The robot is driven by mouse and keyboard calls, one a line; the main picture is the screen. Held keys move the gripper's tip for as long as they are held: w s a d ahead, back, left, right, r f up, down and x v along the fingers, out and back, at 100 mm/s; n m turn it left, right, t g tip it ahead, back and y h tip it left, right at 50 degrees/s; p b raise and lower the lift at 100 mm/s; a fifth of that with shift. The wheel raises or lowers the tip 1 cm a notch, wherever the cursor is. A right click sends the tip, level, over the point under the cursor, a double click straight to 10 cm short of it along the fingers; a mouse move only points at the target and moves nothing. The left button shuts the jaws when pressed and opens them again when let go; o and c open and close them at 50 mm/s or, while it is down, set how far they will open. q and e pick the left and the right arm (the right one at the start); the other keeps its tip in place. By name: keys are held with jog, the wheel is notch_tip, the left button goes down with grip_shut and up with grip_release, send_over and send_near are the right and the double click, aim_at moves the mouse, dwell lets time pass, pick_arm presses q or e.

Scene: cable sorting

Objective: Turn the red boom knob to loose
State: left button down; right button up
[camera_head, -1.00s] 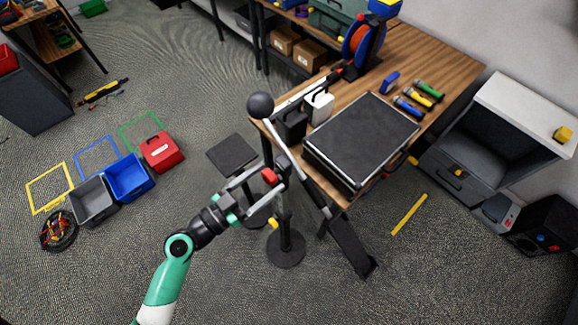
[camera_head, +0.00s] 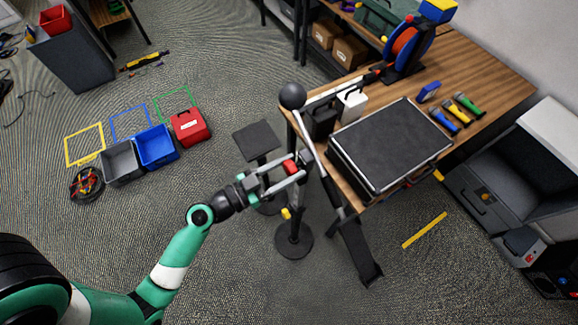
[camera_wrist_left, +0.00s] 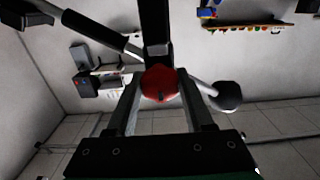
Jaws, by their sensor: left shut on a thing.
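The red boom knob (camera_head: 291,167) sits on a dark stand beside the wooden workbench. My left gripper (camera_head: 289,173) comes in from the lower left, and its two fingers are shut on the knob. In the left wrist view the red knob (camera_wrist_left: 159,83) shows as a round shape between the two fingertips (camera_wrist_left: 159,88). The fingers hide the knob's sides, and I cannot tell how far it is turned. My right gripper is not in view.
The workbench (camera_head: 497,85) holds a dark flat case (camera_head: 390,145), hand tools and a cable reel (camera_head: 404,42). Blue (camera_head: 156,146), grey (camera_head: 121,163) and red (camera_head: 189,127) bins stand on the floor at left. A yellow lower knob (camera_head: 286,213) is on the stand.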

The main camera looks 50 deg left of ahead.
pick_arm(q)
jog(key=shift+n, duration=0.3)
jog(key=n, duration=0.8)
jog(key=shift+r, duration=0.15)
jog(key=n, duration=0.4)
jog(key=shift+n+p, duration=0.3)
jog(key=shift+p, duration=0.1)
jog(key=n+p, duration=0.1)
jog(key=n, duration=0.3)
jog(key=shift+n, duration=0.3)
jog(key=shift+c, duration=2.1)
grip_release()
jog(key=shift+o, duration=0.6)
